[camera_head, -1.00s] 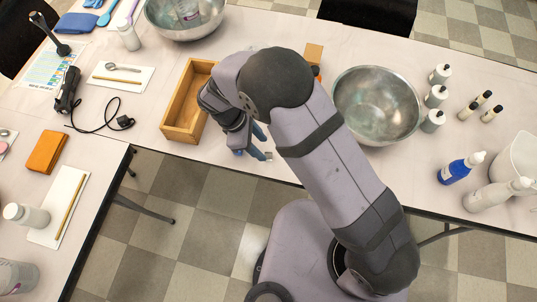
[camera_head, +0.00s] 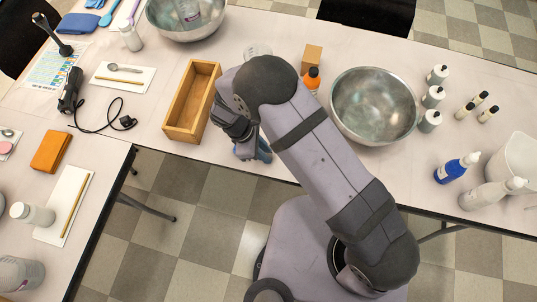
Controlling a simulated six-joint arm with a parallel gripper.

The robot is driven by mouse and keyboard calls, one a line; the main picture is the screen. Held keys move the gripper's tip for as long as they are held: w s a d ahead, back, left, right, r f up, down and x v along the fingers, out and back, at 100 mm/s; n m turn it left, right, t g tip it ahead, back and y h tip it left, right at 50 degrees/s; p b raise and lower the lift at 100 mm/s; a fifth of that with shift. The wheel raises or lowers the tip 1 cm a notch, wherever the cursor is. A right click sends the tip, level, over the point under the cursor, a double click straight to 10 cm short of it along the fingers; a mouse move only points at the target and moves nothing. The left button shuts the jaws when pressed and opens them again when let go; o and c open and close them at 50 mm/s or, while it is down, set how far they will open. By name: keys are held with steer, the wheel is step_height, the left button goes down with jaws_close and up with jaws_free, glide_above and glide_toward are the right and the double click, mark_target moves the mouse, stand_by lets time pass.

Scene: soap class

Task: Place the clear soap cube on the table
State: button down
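My gripper (camera_head: 253,151) has dark bluish fingers and points down over the front part of the long white table (camera_head: 205,158). It is just right of the wooden box, and my own wrist and arm partly cover it. I cannot tell whether the fingers are open or shut, or whether anything is between them. I cannot make out a clear soap cube anywhere. It may be hidden by my gripper or arm.
An open wooden box (camera_head: 185,137) stands close on the left. A steel bowl (camera_head: 340,118), an orange-capped bottle (camera_head: 312,80) and a tan block (camera_head: 312,57) are on the right. A clear vessel (camera_head: 257,50) stands behind my arm. Bare table shows left of the box.

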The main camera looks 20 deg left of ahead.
steer(key=shift+r, duration=0.2)
step_height(320, 180, up, 10)
steer(key=b, duration=0.2)
steer(key=shift+f, duration=0.2)
stand_by(0.4)
